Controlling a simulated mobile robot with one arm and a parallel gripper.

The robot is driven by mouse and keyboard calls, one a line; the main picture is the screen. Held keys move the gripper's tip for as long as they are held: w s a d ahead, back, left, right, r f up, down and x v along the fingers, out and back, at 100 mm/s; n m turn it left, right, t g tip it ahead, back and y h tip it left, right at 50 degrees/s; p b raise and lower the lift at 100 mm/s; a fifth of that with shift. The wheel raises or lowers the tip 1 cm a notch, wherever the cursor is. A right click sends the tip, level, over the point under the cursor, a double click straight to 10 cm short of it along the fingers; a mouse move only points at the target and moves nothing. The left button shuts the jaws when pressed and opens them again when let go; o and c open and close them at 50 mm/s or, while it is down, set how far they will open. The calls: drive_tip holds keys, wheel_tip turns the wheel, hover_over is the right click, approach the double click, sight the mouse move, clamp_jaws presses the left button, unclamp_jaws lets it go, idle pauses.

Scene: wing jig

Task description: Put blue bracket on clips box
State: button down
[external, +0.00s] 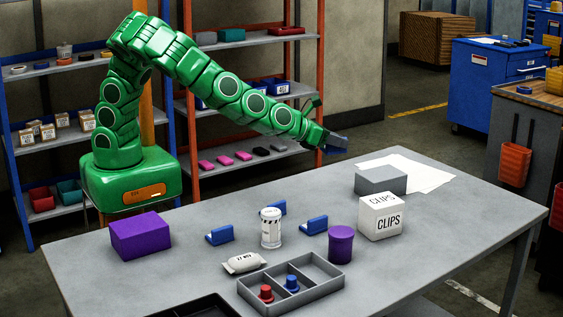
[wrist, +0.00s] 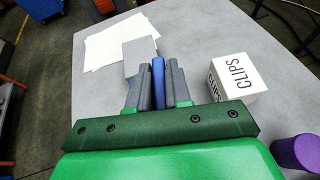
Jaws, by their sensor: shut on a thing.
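My gripper (external: 337,143) is raised above the far side of the table. In the wrist view its grey fingers (wrist: 158,85) are shut on a blue bracket (wrist: 158,72), which also shows as a small blue patch under the fingertips in the external view (external: 333,151). The white clips box (external: 380,218) stands on the table at the right, with a bare top as far as I can see. In the wrist view the clips box (wrist: 232,80) is to the right of my gripper, apart from it. Other blue brackets (external: 219,236) lie on the table, one at the middle (external: 314,226).
A grey block (external: 381,180) and white paper (external: 425,174) lie behind the clips box. A purple cylinder (external: 340,245), a white canister (external: 270,229), a purple block (external: 142,237) and a divided grey tray (external: 318,287) stand on the table (external: 440,240). Its right side is clear.

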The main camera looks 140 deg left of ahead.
drive_tip(key=w+d+r+m+t, duration=0.1)
drive_tip(key=w+d+r+t, duration=0.1)
drive_tip(key=w+d+r, duration=0.3)
hover_over(385, 202)
drive_tip(key=shift+m+h, duration=0.3)
drive_tip(key=f, duration=0.9)
drive_tip(key=shift+s+d+f, duration=0.25)
drive_tip(key=shift+s+d, duration=0.05)
drive_tip(key=shift+d, duration=0.05)
drive_tip(key=shift+w+a+f, duration=0.15)
drive_tip(key=shift+w+f, duration=0.05)
drive_tip(key=shift+f, duration=0.25)
drive_tip(key=shift+w+a+f, duration=0.1)
drive_tip(key=shift+w+f, duration=0.05)
drive_tip(key=shift+f, duration=1.45)
drive_tip(key=shift+f, duration=0.1)
drive_tip(key=c, duration=1.1)
unclamp_jaws()
drive_tip(key=shift+o, duration=0.2)
